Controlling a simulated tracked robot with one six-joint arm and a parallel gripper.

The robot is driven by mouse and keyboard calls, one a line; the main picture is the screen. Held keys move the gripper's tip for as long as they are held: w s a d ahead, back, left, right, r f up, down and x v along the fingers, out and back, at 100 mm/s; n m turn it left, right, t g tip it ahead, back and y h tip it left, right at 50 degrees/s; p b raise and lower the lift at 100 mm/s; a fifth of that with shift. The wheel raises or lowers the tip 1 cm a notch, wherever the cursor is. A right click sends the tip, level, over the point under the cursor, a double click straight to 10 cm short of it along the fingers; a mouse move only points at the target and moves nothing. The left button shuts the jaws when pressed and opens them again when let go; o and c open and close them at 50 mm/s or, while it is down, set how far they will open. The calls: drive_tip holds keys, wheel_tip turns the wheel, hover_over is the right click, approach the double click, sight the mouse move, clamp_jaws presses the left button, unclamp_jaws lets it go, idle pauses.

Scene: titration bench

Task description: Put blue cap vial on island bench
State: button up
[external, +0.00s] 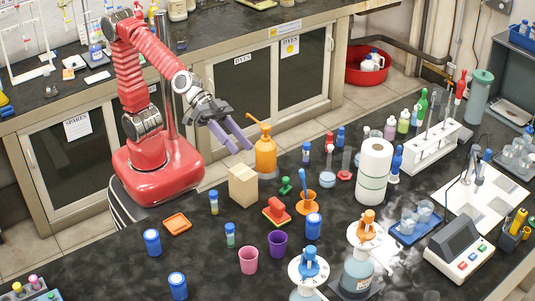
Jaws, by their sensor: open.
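My gripper (240,148) is open, with two purple fingers apart and nothing between them. It hangs above the far edge of the black island bench (205,262), left of an orange pump bottle. One small blue-capped vial (214,203) stands upright on the bench, below and left of my gripper. A second blue-capped vial (230,235) with greenish contents stands nearer the front. Two more blue-topped vials or bottles, one dark (306,153) and one farther right (340,138), stand beyond the pump bottle. I cannot tell which one the task names.
A wooden block (242,186) and the orange pump bottle (265,150) stand near my gripper. Blue cylinders (152,242), pink (248,261) and purple cups (277,244) occupy the front. A paper roll (374,172) and white rack (436,146) stand right. Bare bench lies at front left.

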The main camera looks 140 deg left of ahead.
drive_tip(key=s+d+f+m+g+h, duration=0.1)
drive_tip(key=s+d+f+m+g, duration=0.2)
drive_tip(key=s, duration=0.4)
drive_tip(key=s+d+f+m+g+h, duration=0.1)
drive_tip(key=s+d+f+h, duration=0.1)
drive_tip(key=s+d+f, duration=0.3)
drive_tip(key=s+f+g, duration=0.2)
drive_tip(key=s+f, duration=0.1)
drive_tip(key=s, duration=0.4)
drive_tip(key=s+f+m+g+y, duration=0.1)
drive_tip(key=s+f, duration=0.2)
drive_tip(key=s, duration=0.5)
drive_tip(key=shift+a+m+g+y, duration=0.15)
drive_tip(key=shift+m+g+y, duration=0.15)
drive_tip(key=shift+g, duration=0.1)
